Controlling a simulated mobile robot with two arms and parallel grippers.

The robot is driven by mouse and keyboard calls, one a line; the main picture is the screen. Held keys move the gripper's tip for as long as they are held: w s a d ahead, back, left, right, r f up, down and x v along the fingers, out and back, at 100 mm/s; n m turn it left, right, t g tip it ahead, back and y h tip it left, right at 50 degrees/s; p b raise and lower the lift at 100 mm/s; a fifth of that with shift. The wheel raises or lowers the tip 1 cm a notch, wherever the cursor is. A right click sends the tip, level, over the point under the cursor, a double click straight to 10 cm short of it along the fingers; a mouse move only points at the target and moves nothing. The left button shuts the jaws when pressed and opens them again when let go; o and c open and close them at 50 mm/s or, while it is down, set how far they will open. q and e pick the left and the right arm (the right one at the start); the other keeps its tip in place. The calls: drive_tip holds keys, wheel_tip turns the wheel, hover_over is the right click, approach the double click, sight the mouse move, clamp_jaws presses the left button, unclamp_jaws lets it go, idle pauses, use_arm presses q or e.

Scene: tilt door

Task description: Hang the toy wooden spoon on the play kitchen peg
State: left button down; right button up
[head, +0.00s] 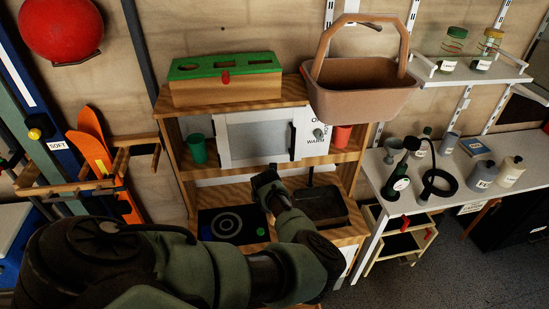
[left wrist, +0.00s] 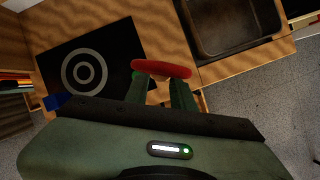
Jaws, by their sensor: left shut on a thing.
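The play kitchen (head: 290,103) is a wooden unit with a white oven door (head: 258,138), a black hob plate (head: 217,224) and a dark sink (head: 320,206). My left gripper (head: 266,181) is over its counter, between hob and sink. In the left wrist view my left gripper (left wrist: 163,82) is shut on a red, rounded, elongated thing (left wrist: 163,68) lying across its fingertips. I cannot tell whether this is the toy spoon; no other spoon shows. I cannot make out the peg. My right gripper is not in view.
A tan basket (head: 362,90) and a green-topped box (head: 226,80) stand on the kitchen's top. A green cup (head: 197,148) and a red cup (head: 342,136) are on its shelf. A white table (head: 400,176) with bottles is at right. A wooden rack (head: 75,185) is at left.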

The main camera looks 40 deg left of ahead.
use_arm(q)
drive_tip(key=w+a+b, duration=0.3)
drive_tip(key=shift+f, duration=0.1)
idle(0.8)
drive_tip(key=shift+w+a+b, duration=0.1)
drive_tip(key=shift+a+b, duration=0.05)
drive_tip(key=shift+b, duration=0.15)
drive_tip(key=shift+w+a+b, duration=0.2)
drive_tip(key=shift+a+b, duration=0.1)
drive_tip(key=shift+a, duration=0.05)
drive_tip(key=shift+w+a+f+b, duration=0.1)
drive_tip(key=shift+w+a+b, duration=0.1)
drive_tip(key=shift+b, duration=0.1)
idle(0.8)
drive_tip(key=shift+w+a, duration=0.2)
drive_tip(key=shift+a, duration=0.1)
drive_tip(key=shift+w+a+b, duration=0.1)
drive_tip(key=shift+b, duration=0.25)
